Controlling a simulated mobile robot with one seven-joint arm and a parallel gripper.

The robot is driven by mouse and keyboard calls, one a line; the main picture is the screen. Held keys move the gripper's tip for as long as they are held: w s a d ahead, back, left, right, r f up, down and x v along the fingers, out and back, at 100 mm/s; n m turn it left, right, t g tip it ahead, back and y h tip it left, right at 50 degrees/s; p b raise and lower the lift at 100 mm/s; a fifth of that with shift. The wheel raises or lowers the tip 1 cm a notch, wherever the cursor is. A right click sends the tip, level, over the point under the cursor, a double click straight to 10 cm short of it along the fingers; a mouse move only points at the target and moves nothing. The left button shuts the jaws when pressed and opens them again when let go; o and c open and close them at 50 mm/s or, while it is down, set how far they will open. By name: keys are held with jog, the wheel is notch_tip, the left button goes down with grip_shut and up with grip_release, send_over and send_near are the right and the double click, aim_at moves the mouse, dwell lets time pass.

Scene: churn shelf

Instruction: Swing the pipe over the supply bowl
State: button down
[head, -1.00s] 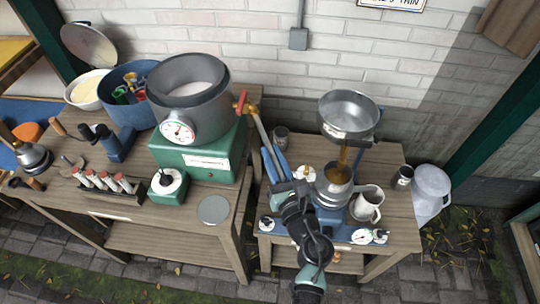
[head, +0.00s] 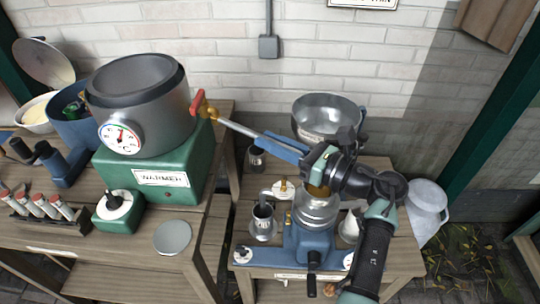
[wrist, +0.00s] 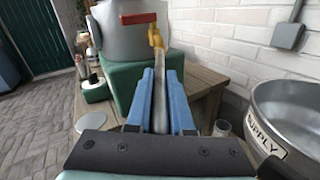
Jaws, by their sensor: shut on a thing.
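The metal pipe (head: 240,127) runs from a brass tap with a red lever (head: 199,104) on the warmer's pot, sloping down to the right. My gripper (head: 287,148) is shut on the pipe, with blue fingers on both sides of it in the wrist view (wrist: 160,105). The supply bowl (head: 312,125) is a grey metal bowl just behind and right of my gripper. Its SUPPLY label shows at the right of the wrist view (wrist: 269,139), apart from the fingers. My gripper and arm hide the pipe's free end in the head view.
The green warmer (head: 158,175) with its large pot (head: 150,95) stands left. A blue-based separator (head: 307,245) stands below my gripper, with a metal mug (head: 263,222) beside it. A brick wall (head: 410,80) closes the back. A dark cup (head: 256,158) stands behind.

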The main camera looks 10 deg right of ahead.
jog(key=shift+w+d+b, duration=0.2)
jog(key=shift+b, duration=0.1)
jog(key=c, duration=0.8)
grip_release()
jog(key=shift+a, duration=0.1)
jog(key=b+v, duration=0.2)
jog(key=v, duration=1.1)
jog(key=shift+w, duration=0.1)
jog(key=shift+c, duration=0.4)
